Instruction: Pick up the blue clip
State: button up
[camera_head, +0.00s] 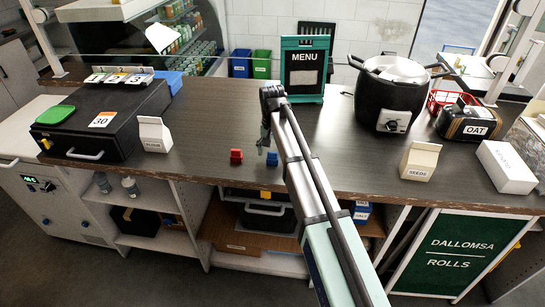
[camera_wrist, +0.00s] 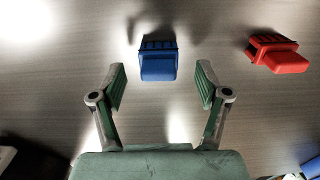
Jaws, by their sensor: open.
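The blue clip (camera_head: 272,158) sits on the dark counter near its front edge, in the middle of the head view. In the wrist view the blue clip (camera_wrist: 158,60) lies on the counter, centred just beyond the fingertips. My gripper (camera_wrist: 160,85) is open and empty, with one finger on each side of the line to the clip and not touching it. In the head view my gripper (camera_head: 264,146) hangs above the counter beside the blue clip, and its fingers look small there.
A red clip (camera_head: 236,156) stands to the left of the blue one; it also shows in the wrist view (camera_wrist: 278,55). A flour carton (camera_head: 153,134) and a seeds carton (camera_head: 420,161) stand farther out. A menu board (camera_head: 303,70) and a black pot (camera_head: 390,92) are behind.

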aim_at(273, 152)
jog(key=shift+s+d+f+p, duration=0.1)
jog(key=shift+f+p, duration=0.35)
jog(key=shift+f, duration=1.2)
jog(key=c, duration=1)
jog(key=shift+c, duration=0.2)
notch_tip(273, 152, up, 20)
jog(key=b, duration=0.5)
